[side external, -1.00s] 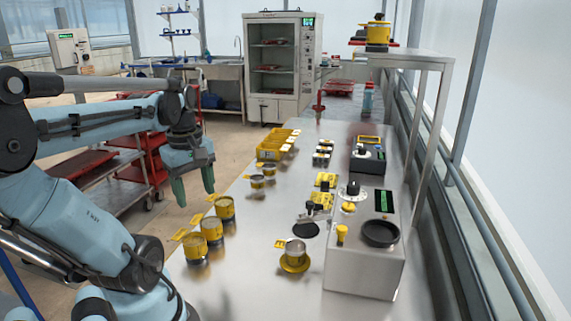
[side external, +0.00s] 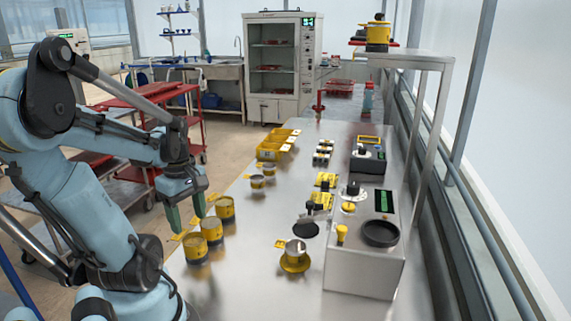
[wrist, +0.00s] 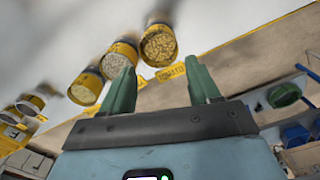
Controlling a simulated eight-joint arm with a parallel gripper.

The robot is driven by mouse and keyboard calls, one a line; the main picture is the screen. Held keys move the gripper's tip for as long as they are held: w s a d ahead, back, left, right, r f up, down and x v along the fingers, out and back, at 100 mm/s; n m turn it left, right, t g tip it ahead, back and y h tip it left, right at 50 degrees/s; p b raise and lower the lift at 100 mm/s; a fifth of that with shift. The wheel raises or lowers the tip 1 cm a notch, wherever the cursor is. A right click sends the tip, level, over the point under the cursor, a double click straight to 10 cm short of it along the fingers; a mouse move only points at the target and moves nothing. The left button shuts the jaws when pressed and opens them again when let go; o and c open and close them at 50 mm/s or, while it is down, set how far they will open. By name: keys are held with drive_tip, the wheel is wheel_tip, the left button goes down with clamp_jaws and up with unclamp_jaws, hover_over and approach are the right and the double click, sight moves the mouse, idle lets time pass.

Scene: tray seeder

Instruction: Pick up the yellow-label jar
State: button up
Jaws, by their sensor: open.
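Three jars with yellow labels stand in a row at the bench's left edge: a near one (side external: 196,250), a middle one (side external: 211,231) and a far one (side external: 225,209). I cannot tell which one the task means. The wrist view shows their open tops with pale or tan contents, at the right (wrist: 159,46), middle (wrist: 117,62) and left (wrist: 86,87) of the row. My gripper (side external: 188,215) is open and empty, just left of the jars. In the wrist view its fingers (wrist: 161,82) are apart, with no jar between them.
Yellow tags (wrist: 171,72) lie beside the jars. Small cups (side external: 257,182) and yellow bins (side external: 270,152) stand farther along the bench (side external: 255,215). A metal cup (side external: 296,249) sits on a yellow base. A grey machine (side external: 365,265) stands at the right. The bench middle has free room.

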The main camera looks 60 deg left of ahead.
sight(192, 233)
drive_tip(key=shift+w+d+f, duration=0.1)
drive_tip(key=shift+d+f, duration=0.05)
drive_tip(key=shift+f, duration=2.45)
drive_tip(key=shift+c, duration=0.2)
drive_tip(key=c, duration=0.7)
